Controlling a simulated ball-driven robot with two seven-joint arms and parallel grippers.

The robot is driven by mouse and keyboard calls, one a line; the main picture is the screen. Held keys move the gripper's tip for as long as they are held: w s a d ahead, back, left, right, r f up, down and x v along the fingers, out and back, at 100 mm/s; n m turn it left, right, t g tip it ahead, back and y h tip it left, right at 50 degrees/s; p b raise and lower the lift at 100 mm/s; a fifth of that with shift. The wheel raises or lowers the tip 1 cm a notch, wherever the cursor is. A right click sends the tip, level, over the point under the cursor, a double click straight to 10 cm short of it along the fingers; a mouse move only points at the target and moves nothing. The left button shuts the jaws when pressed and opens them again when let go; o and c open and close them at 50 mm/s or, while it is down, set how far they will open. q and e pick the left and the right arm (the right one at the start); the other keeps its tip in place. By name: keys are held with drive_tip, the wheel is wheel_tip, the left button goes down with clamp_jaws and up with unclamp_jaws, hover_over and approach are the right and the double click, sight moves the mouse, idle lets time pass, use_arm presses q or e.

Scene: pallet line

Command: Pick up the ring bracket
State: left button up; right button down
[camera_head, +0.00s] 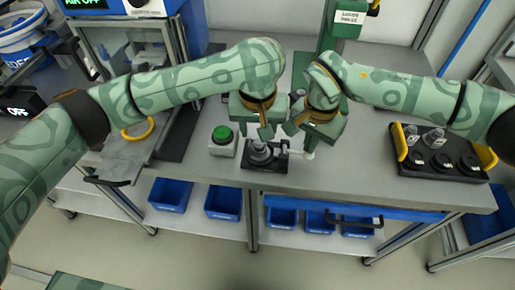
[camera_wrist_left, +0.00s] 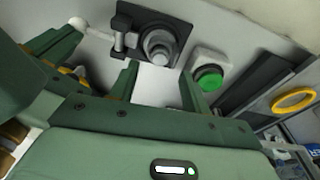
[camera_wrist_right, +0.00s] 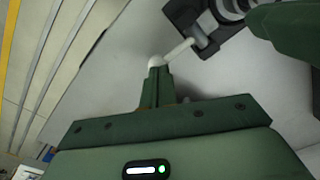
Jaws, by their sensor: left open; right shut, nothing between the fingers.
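A grey, stepped round part (camera_head: 260,151), probably the ring bracket, sits in a black clamp fixture (camera_head: 267,165) on the bench. It also shows in the left wrist view (camera_wrist_left: 158,45). The fixture has a lever with a white ball knob (camera_head: 308,156), pointing right. My left gripper (camera_head: 266,132) is open and empty, above and just behind the part. My right gripper (camera_head: 299,137) is shut and empty. In the right wrist view its closed fingertips (camera_wrist_right: 157,68) are at the white knob (camera_wrist_right: 155,60); I cannot tell whether they touch.
A green button on a grey box (camera_head: 222,141) stands left of the fixture. A black tray (camera_head: 440,165) with yellow handles and grey parts is at the right. A yellow ring (camera_head: 138,129) lies at the left. Blue bins (camera_head: 223,202) sit below. Bench between fixture and tray is clear.

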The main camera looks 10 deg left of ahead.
sight(257, 142)
use_arm(q)
drive_tip(key=f, duration=0.6)
drive_tip(key=shift+w+a+f, duration=0.1)
drive_tip(key=shift+w+f, duration=0.05)
drive_tip(key=shift+w, duration=0.15)
drive_tip(key=c, duration=0.7)
wheel_tip(257, 142, up, 15)
drive_tip(key=shift+r, duration=0.1)
idle(0.4)
use_arm(e)
wheel_tip(257, 142, up, 9)
idle(1.0)
idle(0.4)
